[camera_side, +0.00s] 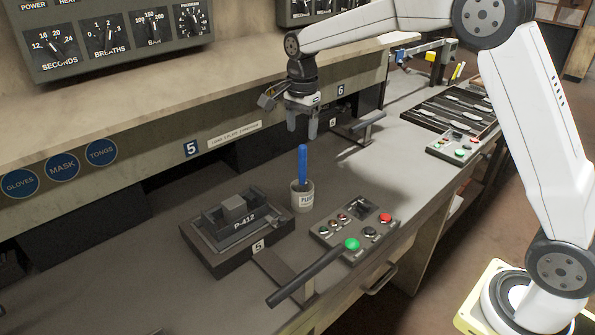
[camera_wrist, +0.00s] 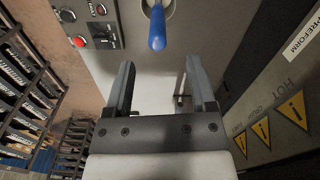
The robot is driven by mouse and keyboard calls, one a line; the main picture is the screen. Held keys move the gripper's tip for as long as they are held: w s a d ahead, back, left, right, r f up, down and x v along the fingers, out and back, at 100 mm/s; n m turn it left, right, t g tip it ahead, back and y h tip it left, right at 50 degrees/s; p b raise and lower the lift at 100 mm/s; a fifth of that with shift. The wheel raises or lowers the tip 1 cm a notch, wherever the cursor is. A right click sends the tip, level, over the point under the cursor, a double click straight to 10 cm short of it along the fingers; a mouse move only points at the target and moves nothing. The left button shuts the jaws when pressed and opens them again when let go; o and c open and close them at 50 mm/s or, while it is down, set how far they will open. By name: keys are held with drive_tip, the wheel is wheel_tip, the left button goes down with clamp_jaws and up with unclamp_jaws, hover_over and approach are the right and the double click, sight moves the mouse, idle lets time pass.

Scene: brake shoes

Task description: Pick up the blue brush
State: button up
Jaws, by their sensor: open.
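The blue brush (camera_side: 303,165) stands upright in a small light cup (camera_side: 302,197) on the grey bench. Only its blue handle shows above the rim; its lower end is hidden in the cup. My gripper (camera_side: 303,132) is open and empty, pointing down, above the brush with its fingertips near the handle's top. In the wrist view the blue brush (camera_wrist: 157,28) is at the top centre, ahead of and between the two open fingers (camera_wrist: 158,75), with no finger touching it. The cup (camera_wrist: 160,6) is partly cut off at the top edge.
A dark fixture marked P-412 (camera_side: 237,230) sits left of the cup. A button panel (camera_side: 358,228) is at its right, with a long dark lever (camera_side: 305,278) in front. The bench wall with round blue signs (camera_side: 62,165) stands behind. A slotted rack (camera_side: 452,107) lies farther right.

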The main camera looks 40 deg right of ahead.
sight(303, 145)
drive_tip(key=shift+f, duration=1.35)
drive_tip(key=shift+s+f, duration=0.1)
drive_tip(key=shift+f, duration=2.5)
clamp_jaws()
